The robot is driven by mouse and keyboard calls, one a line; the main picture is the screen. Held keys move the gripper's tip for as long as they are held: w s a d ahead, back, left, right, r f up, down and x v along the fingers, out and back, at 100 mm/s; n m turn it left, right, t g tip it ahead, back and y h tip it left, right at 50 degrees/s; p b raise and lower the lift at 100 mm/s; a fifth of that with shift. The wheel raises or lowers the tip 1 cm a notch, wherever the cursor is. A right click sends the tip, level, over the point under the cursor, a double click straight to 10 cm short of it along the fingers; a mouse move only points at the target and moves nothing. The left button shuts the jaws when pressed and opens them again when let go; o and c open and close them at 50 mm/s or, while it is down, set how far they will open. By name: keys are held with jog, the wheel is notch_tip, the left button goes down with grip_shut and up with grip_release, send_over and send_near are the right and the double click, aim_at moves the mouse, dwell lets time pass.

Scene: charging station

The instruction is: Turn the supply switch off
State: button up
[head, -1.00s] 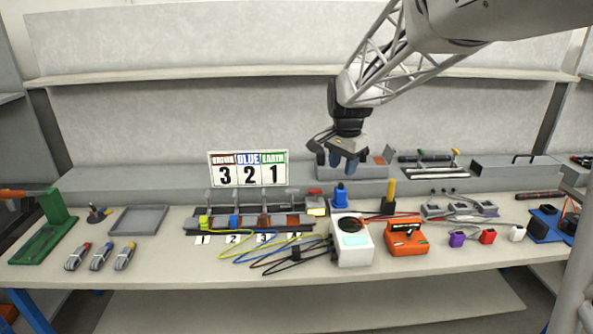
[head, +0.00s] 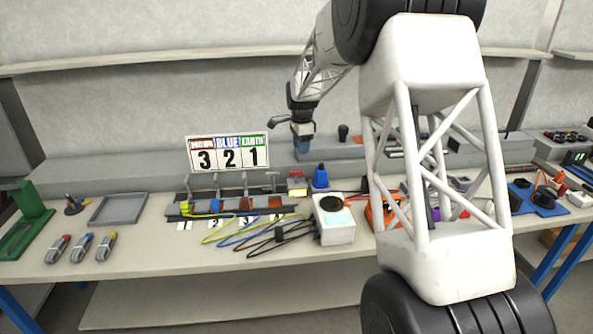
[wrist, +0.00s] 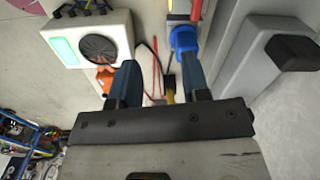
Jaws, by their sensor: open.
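No label reading "supply" can be made out. A small unit with a red lever (head: 297,189) stands at the right end of the terminal row; the red lever also shows at the top of the wrist view (wrist: 196,11). A white box with a round dark disc and a pale cyan panel (head: 335,222) stands just right of the row, and at upper left in the wrist view (wrist: 88,40). My gripper (head: 302,150) is open and empty, above the back of the bench. Its two blue-grey fingers (wrist: 157,80) are apart in the wrist view.
A bright blue piece (head: 320,178) stands behind the white box, close to my right finger in the wrist view. Coloured cables (head: 265,233) lie before the terminal row (head: 238,208). My arm hides much of the orange box (head: 378,215). A grey tray (head: 118,209) lies left.

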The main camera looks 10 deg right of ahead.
jog(key=m, duration=0.2)
send_over(296, 171)
notch_tip(296, 171, down, 6)
jog(key=shift+w+d+f, duration=0.1)
jog(key=shift+f, duration=3.85)
grip_shut()
